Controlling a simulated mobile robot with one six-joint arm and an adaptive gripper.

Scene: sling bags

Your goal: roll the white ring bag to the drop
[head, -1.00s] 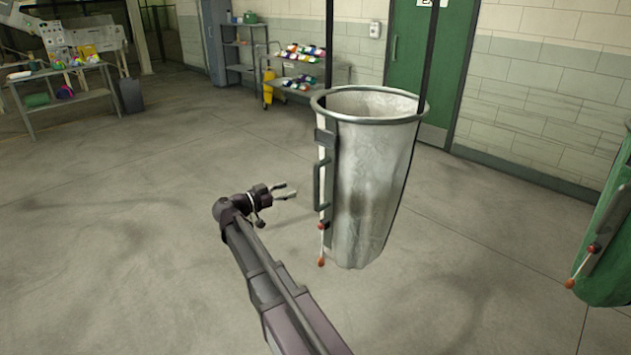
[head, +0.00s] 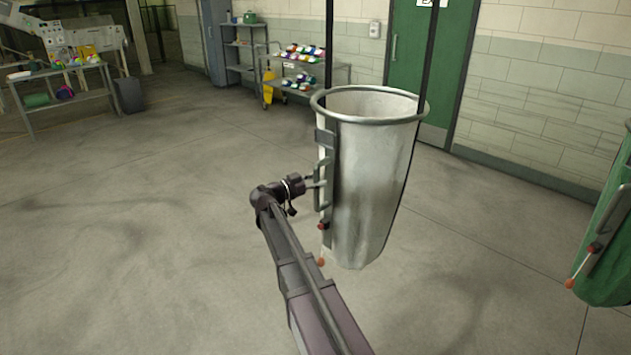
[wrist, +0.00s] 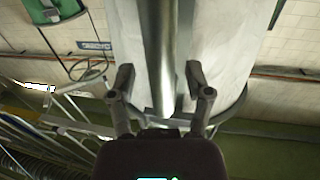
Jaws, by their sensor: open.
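The white ring bag (head: 372,185) hangs open-topped from a grey metal ring (head: 318,103) on dark straps, clear of the floor. A grey upright handle (head: 325,207) is on its left side, with a red knob (head: 324,226) and an orange bead (head: 321,262) below. My gripper (head: 316,184) is at the handle, coming from the left. In the wrist view my open fingers (wrist: 160,76) stand either side of a grey bar (wrist: 160,40), with gaps showing. The white bag (wrist: 220,45) fills the space behind it. The drop cannot be made out.
A green bag (head: 610,240) hangs at the right edge. A cart with colourful items (head: 305,70), shelves (head: 243,48) and a left table (head: 60,75) stand at the back. A green door (head: 410,60) is behind the bag. The floor at left is clear.

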